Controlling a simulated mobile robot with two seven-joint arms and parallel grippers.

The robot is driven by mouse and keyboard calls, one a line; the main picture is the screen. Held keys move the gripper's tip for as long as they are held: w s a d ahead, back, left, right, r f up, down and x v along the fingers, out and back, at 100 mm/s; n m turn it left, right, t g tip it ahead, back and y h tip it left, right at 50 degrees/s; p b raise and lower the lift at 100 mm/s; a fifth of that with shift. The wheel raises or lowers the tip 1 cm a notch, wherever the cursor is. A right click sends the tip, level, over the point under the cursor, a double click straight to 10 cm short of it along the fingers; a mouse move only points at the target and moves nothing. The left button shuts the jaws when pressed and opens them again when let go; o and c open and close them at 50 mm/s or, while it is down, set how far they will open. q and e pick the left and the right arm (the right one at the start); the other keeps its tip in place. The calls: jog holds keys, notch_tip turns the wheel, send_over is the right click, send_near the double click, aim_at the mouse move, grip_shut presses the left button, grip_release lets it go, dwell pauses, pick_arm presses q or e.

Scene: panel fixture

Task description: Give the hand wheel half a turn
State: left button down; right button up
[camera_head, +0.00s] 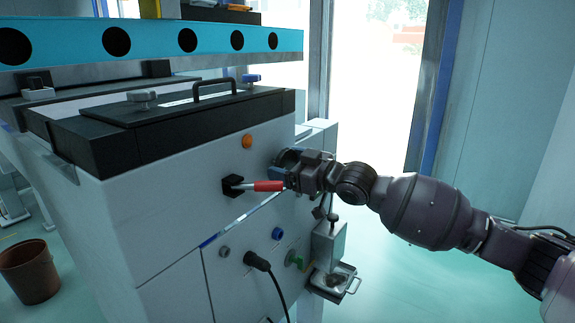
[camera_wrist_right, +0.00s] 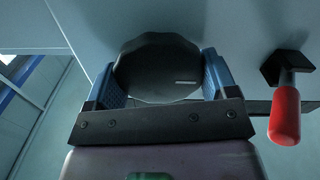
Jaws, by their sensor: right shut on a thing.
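The hand wheel (camera_wrist_right: 158,62) is a dark, lobed knob on the pale panel, with a short light mark at its lower right in the right wrist view. My right gripper (camera_wrist_right: 160,82) has its two blue-padded fingers on opposite sides of the wheel and is shut on it. In the head view my right gripper (camera_head: 285,163) is at the right end of the panel front, and it hides most of the wheel. My left gripper is not in view.
A red-handled lever (camera_head: 268,186) sticks out close beside my right gripper; it also shows in the right wrist view (camera_wrist_right: 285,115). An orange button (camera_head: 247,141) is above. Below are a blue button (camera_head: 278,233), a plugged black cable (camera_head: 257,261) and a green knob (camera_head: 295,260).

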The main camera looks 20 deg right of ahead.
jog(key=shift+f, duration=0.1)
jog(key=o, duration=0.8)
jog(key=shift+o, duration=0.2)
jog(key=v, duration=1.1)
